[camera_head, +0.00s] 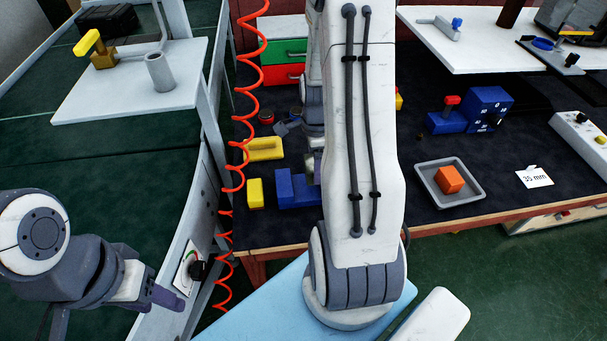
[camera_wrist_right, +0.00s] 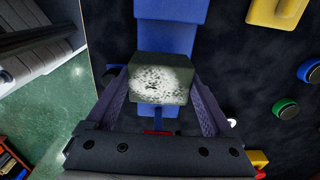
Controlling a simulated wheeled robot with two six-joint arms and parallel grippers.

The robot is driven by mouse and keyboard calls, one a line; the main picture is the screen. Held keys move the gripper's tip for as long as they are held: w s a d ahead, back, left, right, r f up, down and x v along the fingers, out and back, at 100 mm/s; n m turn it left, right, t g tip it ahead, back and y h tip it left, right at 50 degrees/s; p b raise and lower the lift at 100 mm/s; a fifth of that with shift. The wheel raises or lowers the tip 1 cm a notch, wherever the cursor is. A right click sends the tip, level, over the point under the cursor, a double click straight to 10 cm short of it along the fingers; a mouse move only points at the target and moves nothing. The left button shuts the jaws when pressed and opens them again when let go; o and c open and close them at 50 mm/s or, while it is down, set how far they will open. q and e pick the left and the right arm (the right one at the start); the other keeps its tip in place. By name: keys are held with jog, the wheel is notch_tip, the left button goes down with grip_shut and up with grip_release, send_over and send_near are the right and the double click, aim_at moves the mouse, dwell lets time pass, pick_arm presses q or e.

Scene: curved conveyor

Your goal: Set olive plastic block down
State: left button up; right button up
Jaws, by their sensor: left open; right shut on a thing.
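The olive block (camera_wrist_right: 158,80) is between the fingers of my right gripper (camera_wrist_right: 160,90) in the right wrist view. Its facing side has a bright, speckled white patch. The gripper is shut on it. A blue block (camera_wrist_right: 170,38) lies just beyond it; I cannot tell whether they touch. In the head view my right arm covers the right gripper and the olive block. The blue block (camera_head: 296,190) shows there left of the arm, on the dark bench. My left gripper (camera_head: 166,297) is open and empty at lower left, near the conveyor's side panel.
Yellow blocks (camera_head: 265,149) (camera_head: 255,193) lie left of the blue one. A grey tray (camera_head: 432,196) holds an orange block (camera_head: 449,179). A blue fixture (camera_head: 485,108) stands at the back right. A coiled red hose (camera_head: 236,160) hangs beside the bench.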

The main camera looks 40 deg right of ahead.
jog(key=shift+w+a+f, duration=0.8)
jog(key=shift+w+f, duration=0.1)
jog(key=shift+w, duration=0.1)
jog(key=shift+f, duration=1.9)
jog(key=shift+f, duration=0.15)
jog(key=o, duration=1.3)
jog(key=shift+o, duration=0.2)
notch_tip(320, 180, up, 12)
jog(key=shift+r, duration=0.2)
